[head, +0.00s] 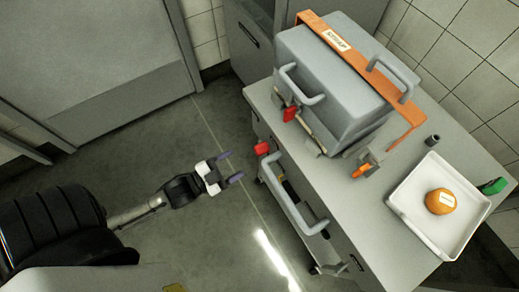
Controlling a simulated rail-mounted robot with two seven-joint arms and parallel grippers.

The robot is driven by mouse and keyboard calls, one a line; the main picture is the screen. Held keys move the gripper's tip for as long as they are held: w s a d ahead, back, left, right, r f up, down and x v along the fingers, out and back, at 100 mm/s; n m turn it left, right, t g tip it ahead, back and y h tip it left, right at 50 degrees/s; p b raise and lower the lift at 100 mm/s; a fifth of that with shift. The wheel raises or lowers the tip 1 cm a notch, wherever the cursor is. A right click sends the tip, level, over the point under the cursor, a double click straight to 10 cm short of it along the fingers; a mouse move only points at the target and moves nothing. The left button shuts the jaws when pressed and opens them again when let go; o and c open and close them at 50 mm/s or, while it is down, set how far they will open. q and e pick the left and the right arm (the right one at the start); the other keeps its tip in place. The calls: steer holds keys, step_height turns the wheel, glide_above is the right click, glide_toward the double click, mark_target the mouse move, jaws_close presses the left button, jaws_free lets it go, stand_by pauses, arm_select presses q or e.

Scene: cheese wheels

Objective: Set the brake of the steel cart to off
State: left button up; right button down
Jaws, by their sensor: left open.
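The steel cart (372,228) stands at the right with a pale top. A grey bar handle (291,208) is on its near side. A red part (262,148) sits at the cart's edge by the upper end of that handle; it may be the brake control, but its setting cannot be told. My left gripper (231,167) is open and empty over the floor, left of the cart. Its purple-grey fingertips point toward the red part, with a gap between. My right gripper is not in view.
A grey lidded box (335,85) with an orange strap and another red piece (290,113) stands on the cart. A white tray (410,205) holds an orange cheese wheel (440,201). A dark cup (432,140) and green object (493,186) are nearby.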

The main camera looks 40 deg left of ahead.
mark_target(255, 152)
arm_select(q)
steer(key=b+x, duration=0.2)
steer(key=x, duration=0.6)
steer(key=shift+w+d+b, duration=0.2)
steer(key=shift+w+b, duration=0.1)
steer(key=shift+w, duration=0.4)
steer(key=c, duration=0.8)
jaws_close()
